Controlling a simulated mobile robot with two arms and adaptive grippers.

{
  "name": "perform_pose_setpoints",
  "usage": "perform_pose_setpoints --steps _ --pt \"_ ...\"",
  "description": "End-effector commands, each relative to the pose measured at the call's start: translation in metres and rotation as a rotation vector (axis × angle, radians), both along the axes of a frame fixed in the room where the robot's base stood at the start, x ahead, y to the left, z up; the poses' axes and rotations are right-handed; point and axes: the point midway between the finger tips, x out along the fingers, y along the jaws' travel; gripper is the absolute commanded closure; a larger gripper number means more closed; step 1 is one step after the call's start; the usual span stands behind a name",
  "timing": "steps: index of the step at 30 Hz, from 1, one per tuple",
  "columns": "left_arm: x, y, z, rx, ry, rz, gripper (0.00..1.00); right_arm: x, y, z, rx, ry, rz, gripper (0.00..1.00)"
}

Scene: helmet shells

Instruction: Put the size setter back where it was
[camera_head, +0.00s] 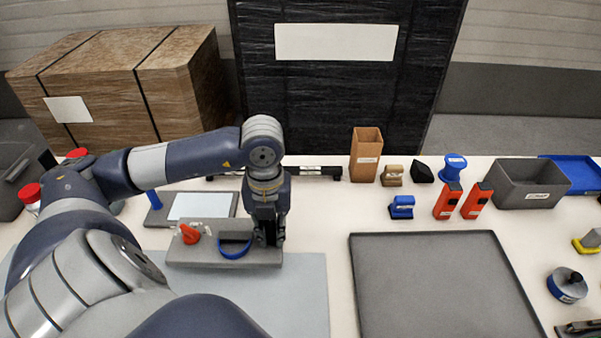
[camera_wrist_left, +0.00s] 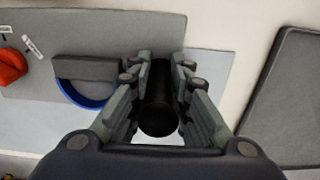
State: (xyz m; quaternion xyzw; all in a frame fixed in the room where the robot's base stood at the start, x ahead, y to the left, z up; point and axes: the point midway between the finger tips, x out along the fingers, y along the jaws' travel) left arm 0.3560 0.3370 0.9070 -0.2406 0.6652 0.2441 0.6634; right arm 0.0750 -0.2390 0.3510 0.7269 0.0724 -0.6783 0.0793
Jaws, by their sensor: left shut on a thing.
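My left gripper (camera_head: 269,238) points down at the right end of a grey fixture plate (camera_head: 190,255). It is shut on a black cylindrical piece (camera_wrist_left: 158,105), seen end-on between the fingers in the left wrist view. No readable label shows whether this piece is the size setter, and I cannot tell whether it touches the plate. On the plate, left of the gripper, are a red knob (camera_head: 190,234) with a small white label and a grey block (camera_head: 236,236) with a blue ring (camera_head: 235,252) at its front. My right gripper is out of view.
A dark empty tray (camera_head: 440,290) lies right of the fixture. Behind it stand a brown box (camera_head: 366,155), blue stamp-like pieces (camera_head: 401,207) and red-orange items (camera_head: 448,200). A grey bin (camera_head: 530,185) is at the back right. A flat panel (camera_head: 200,205) lies behind the fixture.

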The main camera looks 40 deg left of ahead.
Motion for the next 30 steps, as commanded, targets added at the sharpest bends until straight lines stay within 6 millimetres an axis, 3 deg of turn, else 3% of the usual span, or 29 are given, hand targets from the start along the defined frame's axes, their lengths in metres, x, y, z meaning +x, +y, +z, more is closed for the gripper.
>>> perform_pose_setpoints --steps 5,21,30 --pt "0.02 -0.006 0.0 -0.008 -0.005 0.001 1.0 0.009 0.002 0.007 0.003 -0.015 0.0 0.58" --pt "0.138 -0.038 -0.012 -0.003 0.0 0.001 1.0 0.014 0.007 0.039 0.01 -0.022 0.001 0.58" --pt "0.154 -0.042 -0.022 0.0 0.003 0.0 1.0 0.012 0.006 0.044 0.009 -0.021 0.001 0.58"
